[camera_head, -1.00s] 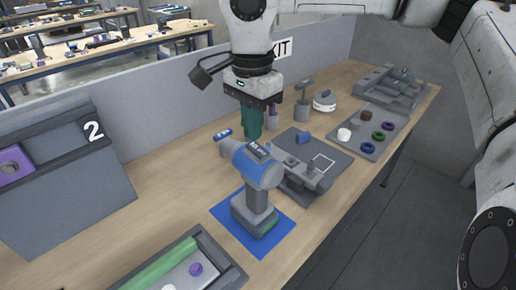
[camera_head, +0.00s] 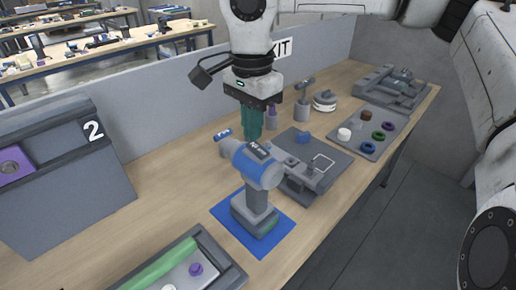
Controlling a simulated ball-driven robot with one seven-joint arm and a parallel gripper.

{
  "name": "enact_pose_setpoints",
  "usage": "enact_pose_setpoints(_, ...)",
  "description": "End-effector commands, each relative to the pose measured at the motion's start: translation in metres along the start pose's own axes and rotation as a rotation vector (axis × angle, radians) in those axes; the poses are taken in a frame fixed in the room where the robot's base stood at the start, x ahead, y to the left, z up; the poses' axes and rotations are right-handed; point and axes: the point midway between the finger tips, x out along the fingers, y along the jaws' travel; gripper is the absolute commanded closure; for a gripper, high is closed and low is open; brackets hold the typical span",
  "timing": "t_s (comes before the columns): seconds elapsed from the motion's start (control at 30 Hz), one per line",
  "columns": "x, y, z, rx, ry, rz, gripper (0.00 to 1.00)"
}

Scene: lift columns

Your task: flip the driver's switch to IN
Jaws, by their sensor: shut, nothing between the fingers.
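A blue and grey driver (camera_head: 256,170) stands upright on its battery base on a blue mat (camera_head: 222,211) on the wooden bench. A dark switch with light lettering sits on top of its body; I cannot read which side it is set to. My gripper (camera_head: 251,136) points down just behind the driver's head, with its green fingers shut and empty. The fingertips are partly hidden by the driver or close to it; I cannot tell whether they touch it.
A grey fixture plate (camera_head: 330,148) lies right of the driver. A tray (camera_head: 368,152) with coloured rings is further right. A parts tray (camera_head: 228,268) lies in front, and a grey panel marked 2 (camera_head: 80,190) stands at left. Bench between panel and driver is clear.

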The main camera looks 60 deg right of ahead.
Motion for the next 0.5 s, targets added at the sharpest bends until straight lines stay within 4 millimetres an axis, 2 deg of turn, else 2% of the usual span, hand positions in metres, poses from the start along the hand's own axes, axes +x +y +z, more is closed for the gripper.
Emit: enact_pose_setpoints(0.5,0.0078,0.0,0.0,0.0,0.0,0.0,1.0)
